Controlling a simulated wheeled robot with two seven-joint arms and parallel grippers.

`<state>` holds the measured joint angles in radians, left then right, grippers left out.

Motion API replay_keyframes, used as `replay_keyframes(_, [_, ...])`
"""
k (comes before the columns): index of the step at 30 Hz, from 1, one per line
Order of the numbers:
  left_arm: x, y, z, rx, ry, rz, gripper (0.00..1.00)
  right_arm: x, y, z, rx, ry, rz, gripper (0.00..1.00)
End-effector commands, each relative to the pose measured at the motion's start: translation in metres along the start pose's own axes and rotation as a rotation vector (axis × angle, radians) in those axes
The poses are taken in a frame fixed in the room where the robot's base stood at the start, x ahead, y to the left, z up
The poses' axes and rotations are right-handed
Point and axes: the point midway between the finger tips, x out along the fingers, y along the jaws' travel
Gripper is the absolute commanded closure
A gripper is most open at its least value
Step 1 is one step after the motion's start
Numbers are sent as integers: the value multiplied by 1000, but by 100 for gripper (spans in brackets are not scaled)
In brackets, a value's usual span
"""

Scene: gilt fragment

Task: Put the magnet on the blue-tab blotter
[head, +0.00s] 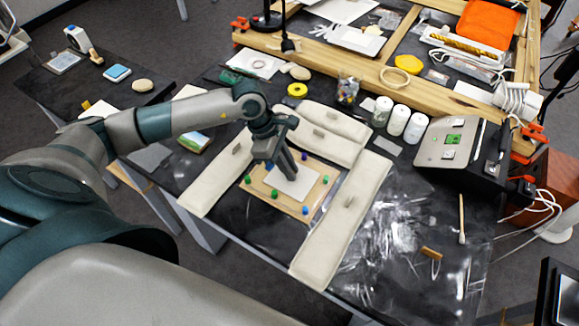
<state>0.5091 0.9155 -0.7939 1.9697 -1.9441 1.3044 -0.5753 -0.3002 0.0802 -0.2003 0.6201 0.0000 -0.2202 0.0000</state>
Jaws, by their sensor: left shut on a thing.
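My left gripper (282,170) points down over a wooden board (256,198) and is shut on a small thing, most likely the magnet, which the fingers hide. A white sheet (297,187) lies flat on the board, just below the fingertips. I cannot tell whether the fingertips touch it. Small blue and green pegs stand around the sheet, including a blue one (305,210) at the front and a green one (248,180) at the left. I cannot make out for sure which blotter has the blue tab. My right gripper is not in view.
Long cream cushions lie left (212,178), behind (337,120) and right (350,222) of the board, with small grey pieces on them. Crumpled clear film (405,235) covers the table at right. White jars (398,120) and a tilted metal panel (433,148) stand behind it.

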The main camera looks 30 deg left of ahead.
Motion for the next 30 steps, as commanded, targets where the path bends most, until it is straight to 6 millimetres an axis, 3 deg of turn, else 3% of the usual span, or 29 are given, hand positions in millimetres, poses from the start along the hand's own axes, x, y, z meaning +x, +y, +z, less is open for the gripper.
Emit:
replay_keyframes(1, [2, 0, -1, 0, 0, 0, 100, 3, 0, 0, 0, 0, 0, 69])
replay_keyframes(2, [1, 0, 0, 0, 0, 0, 82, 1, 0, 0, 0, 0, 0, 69])
replay_keyframes(3, [1, 0, 0, 0, 0, 0, 72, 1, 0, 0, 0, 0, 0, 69])
replay_keyframes(4, [1, 0, 0, 0, 0, 0, 70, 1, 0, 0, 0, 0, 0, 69])
replay_keyframes(18, [-4, 0, 2, -1, 0, 0, 70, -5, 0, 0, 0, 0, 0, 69])
replay_keyframes(20, [-6, 1, 0, 0, -1, 2, 70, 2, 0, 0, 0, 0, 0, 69])
replay_keyframes(30, [-57, 1, -1, 1, 1, 5, 70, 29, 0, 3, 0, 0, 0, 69])
